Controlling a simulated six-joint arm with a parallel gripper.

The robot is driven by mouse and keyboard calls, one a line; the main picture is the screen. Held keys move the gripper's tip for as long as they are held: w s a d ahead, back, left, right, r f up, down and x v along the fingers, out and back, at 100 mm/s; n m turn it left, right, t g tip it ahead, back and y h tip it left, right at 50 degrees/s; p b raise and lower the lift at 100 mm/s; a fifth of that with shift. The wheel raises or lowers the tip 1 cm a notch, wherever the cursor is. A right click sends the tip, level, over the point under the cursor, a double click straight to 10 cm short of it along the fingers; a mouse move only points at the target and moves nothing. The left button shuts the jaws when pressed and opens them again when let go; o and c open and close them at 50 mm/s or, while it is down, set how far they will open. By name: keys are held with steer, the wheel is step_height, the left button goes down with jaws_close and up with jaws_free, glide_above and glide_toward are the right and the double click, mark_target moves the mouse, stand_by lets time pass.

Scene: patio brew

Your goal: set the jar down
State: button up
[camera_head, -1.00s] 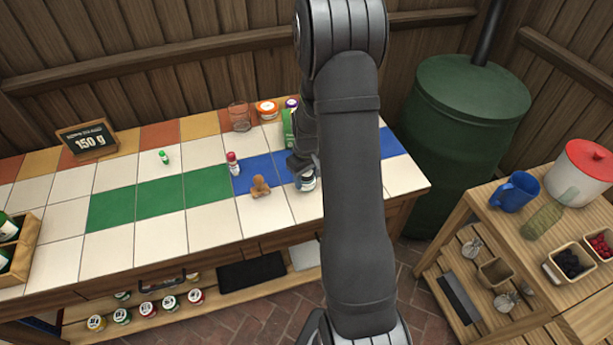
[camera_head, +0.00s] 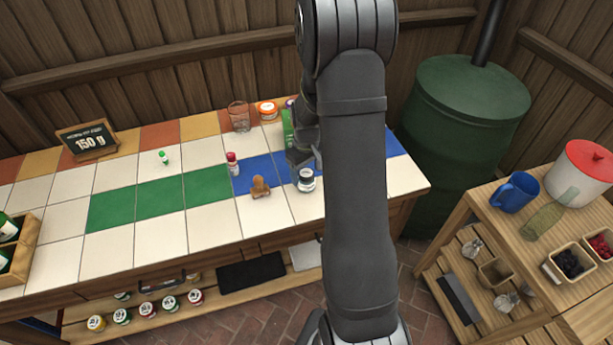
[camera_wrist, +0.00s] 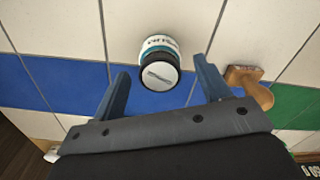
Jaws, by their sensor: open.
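The jar (camera_head: 306,180) is small, with a dark lid and a white label with a teal band. It stands upright on the tiled counter, at the front edge of the blue tiles. In the wrist view the jar (camera_wrist: 160,67) stands just beyond the fingertips, between their lines and apart from both. My gripper (camera_wrist: 162,80) is open and empty. In the head view my gripper (camera_head: 304,158) is above and behind the jar, partly hidden by my arm.
A wooden stamp-like piece (camera_head: 260,187) stands left of the jar, and a red-capped bottle (camera_head: 233,163) behind it. A green carton (camera_head: 288,130), a glass (camera_head: 239,117) and an orange-lidded tub (camera_head: 267,110) stand at the back. White and green tiles at left are mostly clear.

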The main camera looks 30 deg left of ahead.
mark_target(306, 173)
step_height(306, 173, up, 9)
stand_by(0.3)
step_height(306, 173, down, 12)
steer(key=shift+r, duration=1.55)
steer(key=shift+f, duration=0.15)
